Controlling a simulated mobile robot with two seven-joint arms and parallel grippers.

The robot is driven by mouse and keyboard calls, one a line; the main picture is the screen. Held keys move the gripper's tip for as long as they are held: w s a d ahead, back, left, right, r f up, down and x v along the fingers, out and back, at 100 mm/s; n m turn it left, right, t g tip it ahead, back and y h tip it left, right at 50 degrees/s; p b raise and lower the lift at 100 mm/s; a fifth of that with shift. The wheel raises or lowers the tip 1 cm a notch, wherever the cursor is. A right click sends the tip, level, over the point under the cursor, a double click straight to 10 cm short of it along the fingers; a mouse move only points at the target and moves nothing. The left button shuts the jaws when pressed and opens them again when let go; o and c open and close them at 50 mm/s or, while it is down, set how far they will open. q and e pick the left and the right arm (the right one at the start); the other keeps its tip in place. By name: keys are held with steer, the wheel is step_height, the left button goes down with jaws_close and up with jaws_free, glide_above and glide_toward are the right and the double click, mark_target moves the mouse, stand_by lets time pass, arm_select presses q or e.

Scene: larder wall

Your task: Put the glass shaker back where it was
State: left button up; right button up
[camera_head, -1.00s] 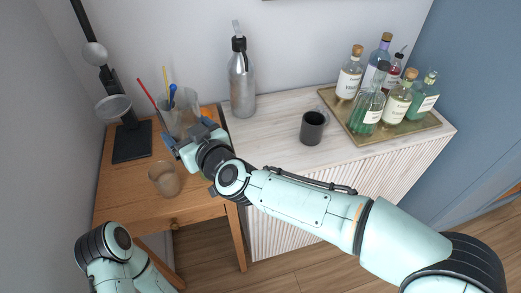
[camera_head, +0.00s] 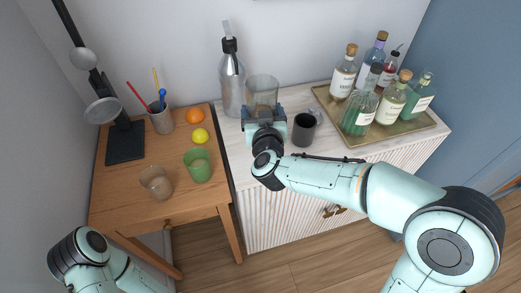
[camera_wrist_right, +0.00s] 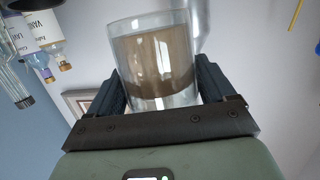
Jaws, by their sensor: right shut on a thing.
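The glass shaker (camera_head: 262,88), a clear, wide, straight-sided glass, is held upright in my right gripper (camera_head: 263,112) over the back left part of the pale cabinet top (camera_head: 243,165). In the right wrist view the glass shaker (camera_wrist_right: 152,60) sits between the two dark fingers of my right gripper (camera_wrist_right: 155,88), which are shut on its sides. I cannot tell whether its base touches the cabinet top. My left gripper is not in view; only part of my left arm shows at the lower left.
Just left of the shaker stands a silver bottle (camera_head: 231,85); a dark mug (camera_head: 304,130) is close on the right. A tray (camera_head: 377,147) of several bottles is further right. The wooden table (camera_head: 140,207) holds a green cup (camera_head: 197,166), brownish glass (camera_head: 156,182), orange (camera_head: 194,116) and lemon (camera_head: 200,136).

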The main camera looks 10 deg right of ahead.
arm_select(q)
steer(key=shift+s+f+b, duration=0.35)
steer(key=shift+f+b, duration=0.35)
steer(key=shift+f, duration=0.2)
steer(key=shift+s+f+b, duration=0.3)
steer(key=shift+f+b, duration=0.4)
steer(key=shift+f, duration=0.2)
arm_select(e)
steer(key=shift+w+f, duration=0.1)
steer(key=shift+f, duration=6.8)
steer(key=shift+f, duration=0.2)
steer(key=o, duration=1.4)
steer(key=shift+f, duration=0.1)
steer(key=shift+o, duration=0.8)
steer(key=shift+r, duration=0.2)
steer(key=shift+s+a+r, duration=0.1)
steer(key=shift+s+r, duration=0.05)
steer(key=shift+s, duration=0.25)
arm_select(q)
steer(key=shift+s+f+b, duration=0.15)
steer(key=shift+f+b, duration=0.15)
steer(key=shift+b, duration=0.05)
arm_select(e)
steer(key=v, duration=1.1)
steer(key=shift+s, duration=0.2)
